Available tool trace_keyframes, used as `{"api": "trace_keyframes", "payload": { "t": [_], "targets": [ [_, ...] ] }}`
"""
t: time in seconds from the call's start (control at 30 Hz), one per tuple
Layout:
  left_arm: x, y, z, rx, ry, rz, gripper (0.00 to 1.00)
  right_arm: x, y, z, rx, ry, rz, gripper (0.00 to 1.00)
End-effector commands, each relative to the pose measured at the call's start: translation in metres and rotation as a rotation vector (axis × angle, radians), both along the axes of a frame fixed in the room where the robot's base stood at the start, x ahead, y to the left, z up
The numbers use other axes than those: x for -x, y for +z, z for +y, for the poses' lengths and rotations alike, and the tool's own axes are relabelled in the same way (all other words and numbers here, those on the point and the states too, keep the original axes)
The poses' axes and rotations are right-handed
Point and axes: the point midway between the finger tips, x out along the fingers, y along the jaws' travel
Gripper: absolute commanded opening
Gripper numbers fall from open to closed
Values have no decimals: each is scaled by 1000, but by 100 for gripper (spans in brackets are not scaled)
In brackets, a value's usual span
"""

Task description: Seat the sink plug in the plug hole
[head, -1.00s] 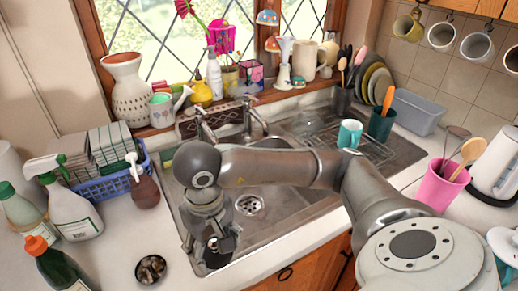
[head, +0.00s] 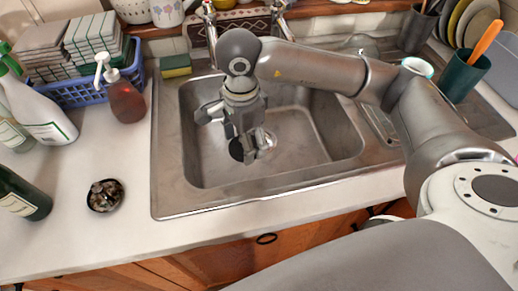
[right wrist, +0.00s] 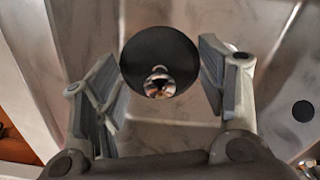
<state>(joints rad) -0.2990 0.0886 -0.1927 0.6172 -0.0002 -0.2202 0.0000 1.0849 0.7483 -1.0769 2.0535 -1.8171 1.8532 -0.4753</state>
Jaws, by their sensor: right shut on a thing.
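The sink plug is a black disc with a shiny metal fitting at its middle; it shows between the fingers in the right wrist view (right wrist: 140,50). In the head view part of the dark plug (head: 236,150) shows beside the fingers. My right gripper (head: 248,152) points down over the sink basin (head: 310,125) and is shut on the plug. The metal plug hole (head: 269,139) is partly hidden just right of the gripper; the plug is beside it, not visibly in it. Its height above the basin floor is unclear. My left gripper is not in view.
A soap bottle (head: 124,100), blue basket (head: 84,93) and sponge (head: 175,66) are left of the sink. Taps (head: 279,25) are behind the basin. The basin's right side is clear.

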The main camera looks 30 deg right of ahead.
Motion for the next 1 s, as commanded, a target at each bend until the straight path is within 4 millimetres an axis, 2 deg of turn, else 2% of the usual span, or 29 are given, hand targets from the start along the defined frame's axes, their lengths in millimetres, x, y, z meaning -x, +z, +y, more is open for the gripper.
{"api": "trace_keyframes", "payload": {
  "t": [0.03,0.1,0.2,0.37,0.47,0.73,0.9,1.0],
  "targets": [
    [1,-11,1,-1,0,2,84,-3,-11,1,1,-75,-1,42],
    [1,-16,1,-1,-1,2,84,-6,-15,2,2,-171,-2,42],
    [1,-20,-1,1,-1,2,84,-10,-19,3,3,-270,-3,42],
    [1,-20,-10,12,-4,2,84,-16,-23,-1,5,-341,-1,42],
    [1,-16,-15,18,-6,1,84,-28,-30,-14,7,-352,0,42],
    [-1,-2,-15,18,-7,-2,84,-75,-59,-61,6,-349,1,42],
    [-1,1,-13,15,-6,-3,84,-94,-93,-80,6,-345,1,42],
    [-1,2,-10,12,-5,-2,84,-102,-105,-87,5,-343,0,42]
  ]
}}
